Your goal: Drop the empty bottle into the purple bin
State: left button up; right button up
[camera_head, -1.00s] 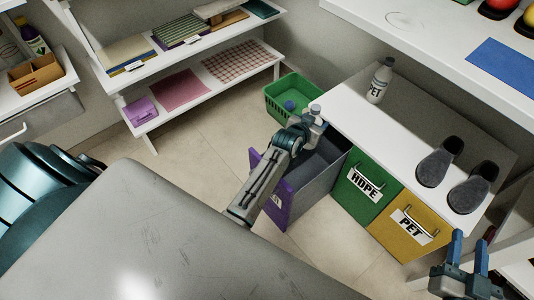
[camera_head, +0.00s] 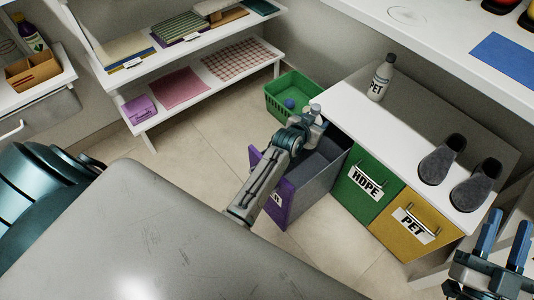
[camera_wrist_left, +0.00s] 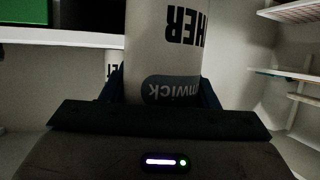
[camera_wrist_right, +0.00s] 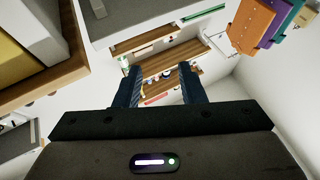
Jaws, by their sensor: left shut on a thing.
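My left gripper (camera_head: 310,124) is shut on a white bottle, whose pale top (camera_head: 315,108) shows at the fingertips in the head view. In the left wrist view the bottle (camera_wrist_left: 165,45) stands between the fingers, with black letters "HER" and a blue patch on its label; its contents cannot be seen. The purple bin (camera_head: 268,190) is a pulled-out drawer with a purple front and grey inside. The gripper and bottle are above its opening, near the far end. My right gripper (camera_head: 505,238) is open and empty at the lower right.
Beside the purple bin are a shut green HDPE drawer (camera_head: 362,190) and a yellow PET drawer (camera_head: 408,232). On the white top above stand a PET bottle (camera_head: 379,80) and grey slippers (camera_head: 441,160). A green basket (camera_head: 283,98) sits on the floor behind the bin.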

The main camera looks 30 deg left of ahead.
pick_arm(q)
jog(key=o, duration=1.1)
jog(key=shift+c, duration=0.2)
jog(key=p+v, duration=0.1)
jog(key=v, duration=0.4)
jog(key=p+v, duration=0.1)
jog(key=v, duration=0.5)
pick_arm(e)
notch_tip(320, 180, down, 13)
jog(key=s+g, duration=0.2)
jog(key=g, duration=0.6)
jog(key=shift+s+a+f+m, duration=0.2)
jog(key=shift+s+a+m, duration=0.2)
